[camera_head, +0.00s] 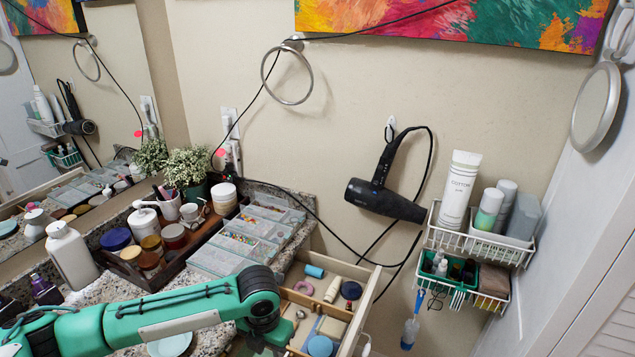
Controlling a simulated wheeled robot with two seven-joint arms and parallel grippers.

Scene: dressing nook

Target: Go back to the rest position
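My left arm, green and black, reaches in from the lower left across the counter (215,340). It bends down at a black joint beside an open drawer (366,308). My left gripper's fingers do not show; they are hidden or below the frame. My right arm and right gripper are not in view. The drawer holds a blue roll (314,271), a pale tube (332,290), a dark round jar (351,290) and a blue round item (320,346).
Clear organizer boxes (240,246) and a wooden tray of jars (128,272) fill the counter left of the drawer. A black hair dryer (385,200) hangs on the wall. Wire baskets (480,248) hang to its right. A mirror stands at left.

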